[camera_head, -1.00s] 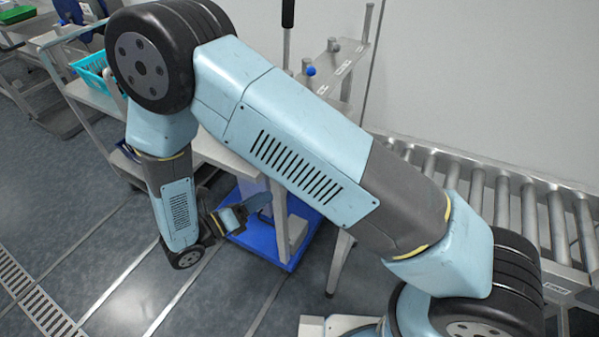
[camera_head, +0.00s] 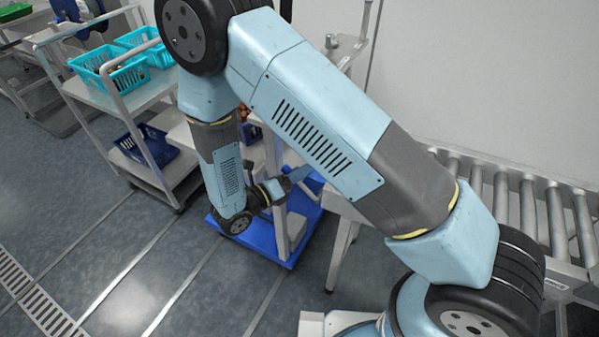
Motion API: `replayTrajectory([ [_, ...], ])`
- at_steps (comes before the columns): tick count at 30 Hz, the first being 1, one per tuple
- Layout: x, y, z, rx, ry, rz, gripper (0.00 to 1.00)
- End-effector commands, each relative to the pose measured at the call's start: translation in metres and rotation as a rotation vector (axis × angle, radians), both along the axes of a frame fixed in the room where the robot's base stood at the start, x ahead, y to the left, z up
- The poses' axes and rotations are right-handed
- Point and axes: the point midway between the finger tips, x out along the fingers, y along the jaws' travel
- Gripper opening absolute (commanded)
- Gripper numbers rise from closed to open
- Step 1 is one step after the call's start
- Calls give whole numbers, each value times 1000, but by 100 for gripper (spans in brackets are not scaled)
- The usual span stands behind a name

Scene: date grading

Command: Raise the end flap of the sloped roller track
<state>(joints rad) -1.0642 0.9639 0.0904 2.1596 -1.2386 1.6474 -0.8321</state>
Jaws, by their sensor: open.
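The roller track (camera_head: 527,205) with grey metal rollers runs along the wall at the right. My own arm crosses in front of its left end and hides that part. I cannot make out the end flap. My gripper (camera_head: 300,174) is small in the picture, left of the track and low, above a blue platform. It is open, and I see nothing held in it. The upper arm partly covers the space between it and the track.
A grey shelf cart (camera_head: 160,92) on the left carries turquoise baskets (camera_head: 100,72) and a dark blue basket (camera_head: 148,148) below. The blue platform (camera_head: 262,247) stands on the floor beneath my gripper. A floor drain (camera_head: 38,305) lies at bottom left. The floor at lower left is clear.

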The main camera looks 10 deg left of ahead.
Motion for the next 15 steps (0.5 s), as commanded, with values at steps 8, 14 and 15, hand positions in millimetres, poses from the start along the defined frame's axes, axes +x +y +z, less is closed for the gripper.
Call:
replayTrajectory([
  [8, 4, -4, 0, 1, 0, 1, 52],
  [14, 4, -4, 0, 1, -1, 0, 43],
  [15, 4, -4, 0, 1, -1, 0, 39],
])
